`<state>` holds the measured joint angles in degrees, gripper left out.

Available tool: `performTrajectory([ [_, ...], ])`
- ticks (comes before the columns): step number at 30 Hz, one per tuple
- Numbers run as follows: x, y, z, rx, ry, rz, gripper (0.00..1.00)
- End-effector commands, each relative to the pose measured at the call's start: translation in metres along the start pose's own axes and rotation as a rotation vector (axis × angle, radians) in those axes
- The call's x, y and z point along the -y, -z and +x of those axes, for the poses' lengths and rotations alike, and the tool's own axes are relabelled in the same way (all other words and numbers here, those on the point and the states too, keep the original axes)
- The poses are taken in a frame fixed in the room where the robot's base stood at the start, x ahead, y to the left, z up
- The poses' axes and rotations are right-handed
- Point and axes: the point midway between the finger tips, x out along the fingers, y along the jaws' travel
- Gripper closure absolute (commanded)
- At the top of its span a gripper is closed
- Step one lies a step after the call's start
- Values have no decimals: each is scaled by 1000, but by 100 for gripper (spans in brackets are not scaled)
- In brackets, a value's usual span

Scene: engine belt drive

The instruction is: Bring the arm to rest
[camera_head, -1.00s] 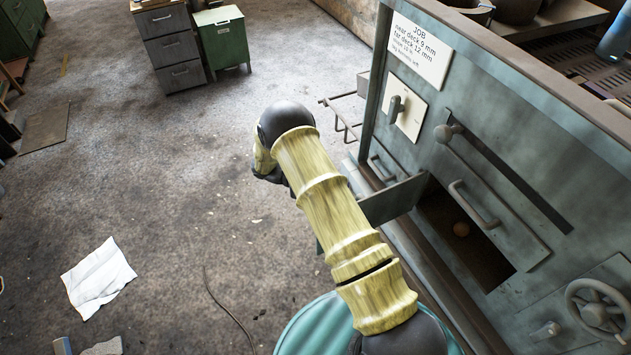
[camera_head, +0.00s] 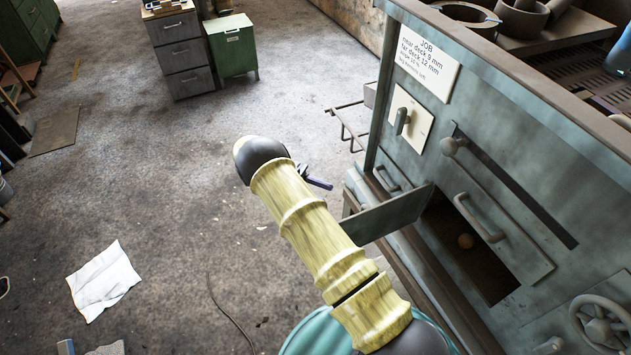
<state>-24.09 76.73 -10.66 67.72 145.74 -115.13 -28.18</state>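My yellow arm with black joints reaches from the bottom of the picture up and left over the open floor. Its bent black elbow is the highest part in view. A small dark piece beside the arm's upper right side looks like part of my gripper (camera_head: 317,183). The rest of the gripper is hidden behind the arm, so I cannot tell whether it is open or holds anything. This piece appears apart from the machine to its right.
A grey-green machine (camera_head: 480,130) fills the right side, with a job card (camera_head: 427,62), lever, handles and handwheel (camera_head: 600,322). Paper (camera_head: 103,281) lies on the floor at left.

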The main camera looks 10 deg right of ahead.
Motion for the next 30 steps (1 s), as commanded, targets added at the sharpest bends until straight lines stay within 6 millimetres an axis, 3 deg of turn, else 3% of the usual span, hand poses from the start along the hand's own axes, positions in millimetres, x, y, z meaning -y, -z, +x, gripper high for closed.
performTrajectory([
  [7, 1, 1, 0, 3, 7, 3, 64],
  [11, 16, 8, 4, 28, 60, 31, 64],
  [18, 88, 45, 18, 156, 356, 141, 64],
  [24, 147, 81, 17, 284, 659, 184, 64],
  [30, 183, 113, 3, 414, 961, 156, 64],
])
